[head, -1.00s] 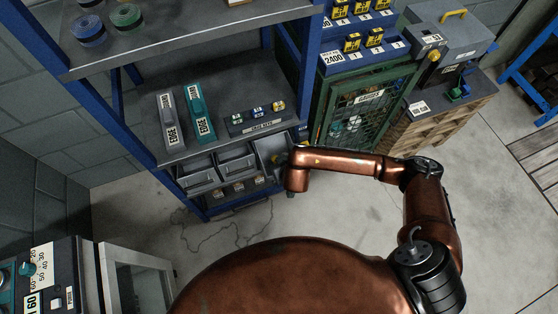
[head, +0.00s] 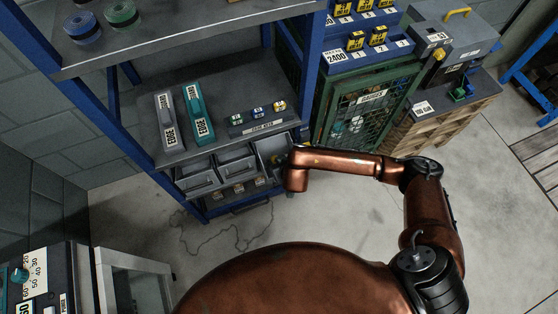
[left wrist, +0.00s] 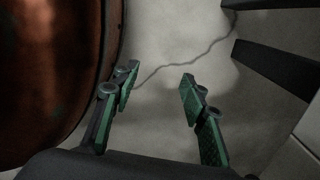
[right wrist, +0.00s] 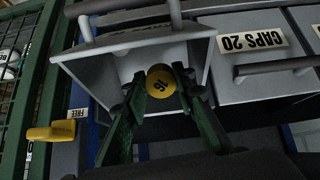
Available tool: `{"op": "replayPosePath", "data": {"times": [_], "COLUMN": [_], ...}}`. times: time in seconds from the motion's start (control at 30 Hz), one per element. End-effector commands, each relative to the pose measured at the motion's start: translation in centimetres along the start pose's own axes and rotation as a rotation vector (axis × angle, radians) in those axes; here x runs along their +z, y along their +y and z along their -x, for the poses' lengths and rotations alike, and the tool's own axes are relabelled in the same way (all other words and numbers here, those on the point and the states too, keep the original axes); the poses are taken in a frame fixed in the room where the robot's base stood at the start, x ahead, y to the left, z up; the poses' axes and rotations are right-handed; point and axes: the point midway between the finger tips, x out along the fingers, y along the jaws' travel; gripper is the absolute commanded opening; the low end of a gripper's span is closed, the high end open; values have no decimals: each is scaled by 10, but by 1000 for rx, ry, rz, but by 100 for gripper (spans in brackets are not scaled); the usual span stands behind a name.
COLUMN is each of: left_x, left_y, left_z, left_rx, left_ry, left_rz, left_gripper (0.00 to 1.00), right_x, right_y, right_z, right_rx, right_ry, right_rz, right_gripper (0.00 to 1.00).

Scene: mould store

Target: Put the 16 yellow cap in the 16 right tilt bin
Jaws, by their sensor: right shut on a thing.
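The yellow cap (right wrist: 161,82), marked 16, is between the fingers of my right gripper (right wrist: 160,85), which is shut on it. In the right wrist view the cap and fingertips are at the mouth of a grey tilt bin (right wrist: 196,48), tipped open. I cannot tell whether the cap touches the bin. In the head view this bin (head: 267,146) is the right one of the row under the shelf. My right gripper (head: 281,160) is at it, mostly hidden by my arm. My left gripper (left wrist: 160,76) is open and empty over the floor.
A bin labelled CAPS 20 (right wrist: 250,55) adjoins the open bin. A yellow hook-like part (right wrist: 50,133) and a green mesh cabinet (right wrist: 22,80) are beside it, the cabinet also in the head view (head: 362,110). A jaw keys rack (head: 262,122) stands on the shelf above. The floor in front is clear.

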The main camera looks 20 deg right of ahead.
Motion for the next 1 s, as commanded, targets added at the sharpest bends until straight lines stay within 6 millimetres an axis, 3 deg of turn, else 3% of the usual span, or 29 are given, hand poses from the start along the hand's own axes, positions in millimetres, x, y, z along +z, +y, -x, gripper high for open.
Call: {"op": "replayPosePath", "data": {"times": [0.2, 0.53, 1.0], "left_x": [-14, -18, -46], "left_y": [0, -2, -5], "left_z": [4, 11, 24], "left_rx": [1, 0, -2], "left_ry": [7, -4, 9], "left_rz": [4, 12, 17], "left_gripper": [40, 40, 40], "right_x": [0, 1, 1], "right_y": [0, 0, 0], "right_z": [-7, -15, -28], "right_rx": [0, -1, -1], "right_ry": [0, -1, -1], "right_rz": [0, 0, 0], "right_gripper": [13, 13, 13]}}
